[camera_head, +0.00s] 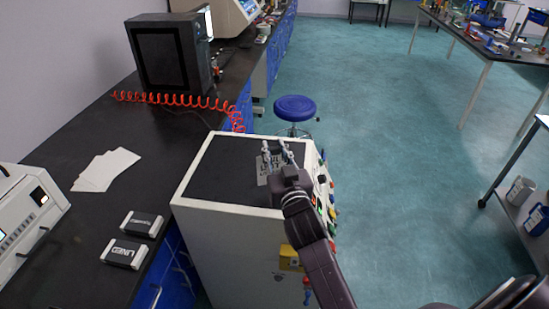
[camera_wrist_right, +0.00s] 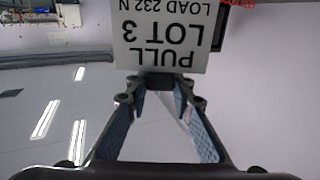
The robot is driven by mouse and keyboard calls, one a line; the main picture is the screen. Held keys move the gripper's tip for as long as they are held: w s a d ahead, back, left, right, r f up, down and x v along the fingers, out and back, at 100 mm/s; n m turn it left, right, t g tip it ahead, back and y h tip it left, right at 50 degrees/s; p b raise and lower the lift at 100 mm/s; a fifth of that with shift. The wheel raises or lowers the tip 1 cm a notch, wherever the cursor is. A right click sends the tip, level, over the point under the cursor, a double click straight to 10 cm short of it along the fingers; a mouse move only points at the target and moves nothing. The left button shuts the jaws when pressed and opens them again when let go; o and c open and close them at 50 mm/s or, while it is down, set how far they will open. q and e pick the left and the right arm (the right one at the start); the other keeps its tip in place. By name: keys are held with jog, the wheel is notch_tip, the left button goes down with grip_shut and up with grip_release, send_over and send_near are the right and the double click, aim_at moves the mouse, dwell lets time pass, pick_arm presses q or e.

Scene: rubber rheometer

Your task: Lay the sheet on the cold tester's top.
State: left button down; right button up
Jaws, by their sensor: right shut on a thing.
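The white cabinet-like tester (camera_head: 245,235) with a flat dark top (camera_head: 222,170) stands at the middle of the head view. The grey printed sheet (camera_head: 264,174) shows over that top's right part. In the right wrist view the sheet (camera_wrist_right: 165,35) reads "PULL LOT 3, LOAD 232 N" upside down. My right gripper (camera_head: 278,150) is shut on an edge of the sheet; its fingertips show at that edge in the wrist view (camera_wrist_right: 162,80). I cannot tell whether the sheet touches the top. My left gripper is not in view.
A dark counter (camera_head: 95,230) at left holds white papers (camera_head: 105,170), two labelled blocks (camera_head: 140,224) and a black machine (camera_head: 172,55). A red coiled hose (camera_head: 180,100) runs behind the tester. A blue stool (camera_head: 295,108) stands beyond. Floor right of the tester is open.

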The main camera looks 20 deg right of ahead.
aim_at(275, 159)
notch_tip(275, 159, down, 3)
jog(key=shift+f, duration=0.1)
jog(key=shift+f, duration=0.25)
jog(key=o, duration=0.9)
jog(key=shift+r, duration=0.1)
jog(key=shift+o, duration=0.2)
